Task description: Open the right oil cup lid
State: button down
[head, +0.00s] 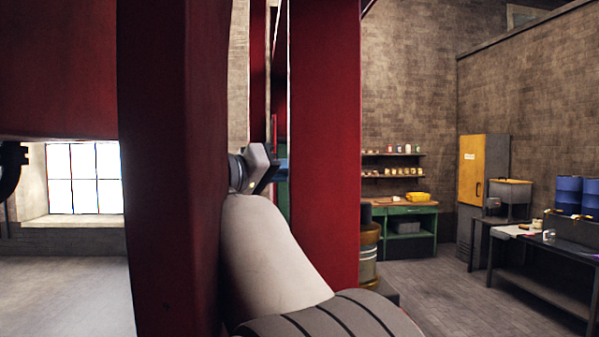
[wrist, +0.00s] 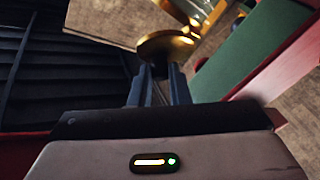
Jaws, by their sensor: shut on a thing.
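In the wrist view, my gripper (wrist: 155,72) has its two dark blue fingers close together, shut at the near edge of a round brass lid (wrist: 165,46). The glass and brass oil cup (wrist: 205,12) shows beyond the lid at the top edge, partly cut off. I cannot tell clearly how far the lid is tilted from the cup. In the head view, my arm reaches up between red posts; the fingertips, lid and cup are hidden there.
A broad red post (head: 165,180) and a second red post (head: 325,150) stand close on either side of my arm. A green workbench (head: 410,222), a yellow cabinet (head: 483,170) and a dark table (head: 540,262) with blue drums (head: 568,192) stand farther right. Open floor lies between.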

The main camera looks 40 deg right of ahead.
jog(key=shift+a+f+b, duration=0.1)
jog(key=shift+f+b, duration=0.15)
jog(key=shift+b, duration=0.2)
jog(key=n+t+h+b, duration=0.1)
jog(key=h+b, duration=0.1)
jog(key=b, duration=0.3)
jog(key=w+a+f+n+h+b, duration=0.1)
jog(key=n+h+b, duration=0.1)
jog(key=b, duration=0.3)
jog(key=a+f+n+t+h+b, duration=0.1)
jog(key=n+h+b, duration=0.1)
jog(key=b, duration=0.4)
jog(key=shift+w+a+f+t+h, duration=0.2)
jog(key=shift+a+t+h, duration=0.1)
jog(key=shift+h, duration=0.1)
jog(key=shift+r+n, duration=0.2)
jog(key=shift+n, duration=0.3)
jog(key=c, duration=1.4)
grip_release()
jog(key=shift+o, duration=0.2)
jog(key=shift+a, duration=0.1)
jog(key=shift+b, duration=0.3)
